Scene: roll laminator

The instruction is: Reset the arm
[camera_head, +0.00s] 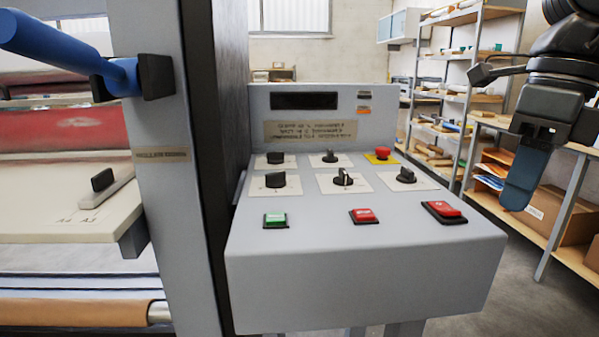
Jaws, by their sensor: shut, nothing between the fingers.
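My gripper (522,182) hangs at the right edge of the head view, pointing down, with its fingers together and nothing held. It is in the air to the right of the laminator's grey control panel (370,262) and apart from it. My arm folds above the gripper and is cut off by the top right of the picture.
The panel carries black knobs (343,177), a green button (275,219), red buttons (364,216) and a red knob on yellow (382,153). The laminator with its blue handle (60,48) stands left. Shelves (470,80) and a bench (545,243) stand right.

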